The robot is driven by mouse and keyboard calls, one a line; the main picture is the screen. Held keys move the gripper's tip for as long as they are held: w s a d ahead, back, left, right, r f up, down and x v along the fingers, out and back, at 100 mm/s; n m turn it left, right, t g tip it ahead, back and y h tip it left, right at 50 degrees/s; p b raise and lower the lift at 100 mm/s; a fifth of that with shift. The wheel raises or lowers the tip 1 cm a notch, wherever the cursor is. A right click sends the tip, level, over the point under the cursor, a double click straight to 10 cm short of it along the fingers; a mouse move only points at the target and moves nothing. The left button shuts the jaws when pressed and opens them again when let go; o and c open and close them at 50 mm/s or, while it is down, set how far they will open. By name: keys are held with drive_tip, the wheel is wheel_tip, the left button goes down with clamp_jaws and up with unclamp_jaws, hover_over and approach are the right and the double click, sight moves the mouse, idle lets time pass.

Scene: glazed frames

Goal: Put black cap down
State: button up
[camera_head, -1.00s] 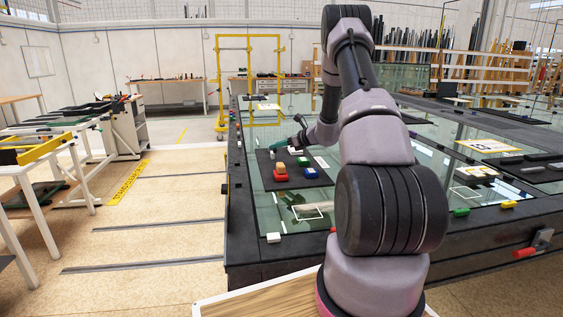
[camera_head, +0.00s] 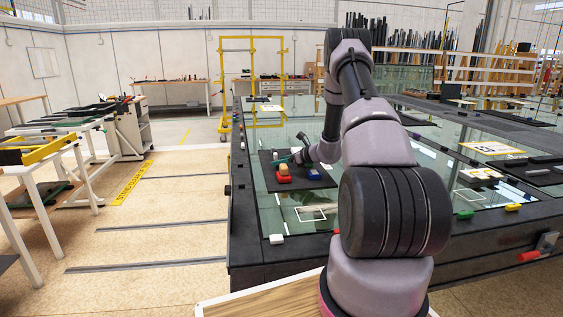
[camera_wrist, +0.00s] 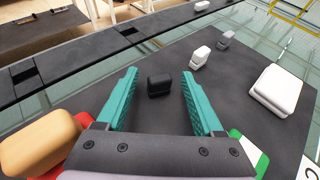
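The black cap (camera_wrist: 159,84) is a small dark block with rounded edges. In the wrist view it sits on the black mat (camera_wrist: 225,85), between the ends of my gripper's teal fingers. My gripper (camera_wrist: 159,73) is open, with a visible gap between each finger and the cap. In the head view my gripper (camera_head: 291,158) is low over the mat (camera_head: 325,183), behind the orange block. The cap cannot be made out in the head view.
An orange block (camera_wrist: 38,140) on a red one (camera_head: 284,179) stands close left of my gripper. A blue block (camera_head: 315,174) is to the right. A white block (camera_wrist: 278,90), a small white piece (camera_wrist: 200,56) and a grey piece (camera_wrist: 226,40) stand on the mat.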

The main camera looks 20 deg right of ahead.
drive_tip(key=shift+r, duration=0.2)
drive_tip(key=v, duration=1.1)
drive_tip(key=shift+s+d, duration=0.15)
drive_tip(key=shift+s, duration=0.05)
drive_tip(key=shift+s+r, duration=0.15)
drive_tip(key=shift+r, duration=0.15)
drive_tip(key=s+a+r+n+g, duration=0.3)
drive_tip(key=s+a+r+n, duration=0.4)
drive_tip(key=a+r, duration=0.25)
drive_tip(key=s+a+r+n+g, duration=0.3)
drive_tip(key=s+a+r+n, duration=0.4)
drive_tip(key=r, duration=0.3)
drive_tip(key=s+a+r+n+h, duration=0.1)
drive_tip(key=s+r+n+h, duration=0.1)
drive_tip(key=s, duration=0.5)
drive_tip(key=s+a+r+n+t+h, duration=0.1)
drive_tip(key=s+r+n, duration=0.3)
drive_tip(key=s, duration=0.3)
drive_tip(key=s+a+r+n+t+h, duration=0.1)
drive_tip(key=s+r+n+h, duration=0.1)
drive_tip(key=s+n, duration=0.3)
drive_tip(key=shift+s+a+r+h, duration=0.3)
drive_tip(key=shift+s+a+r, duration=0.1)
drive_tip(key=shift+s, duration=1.1)
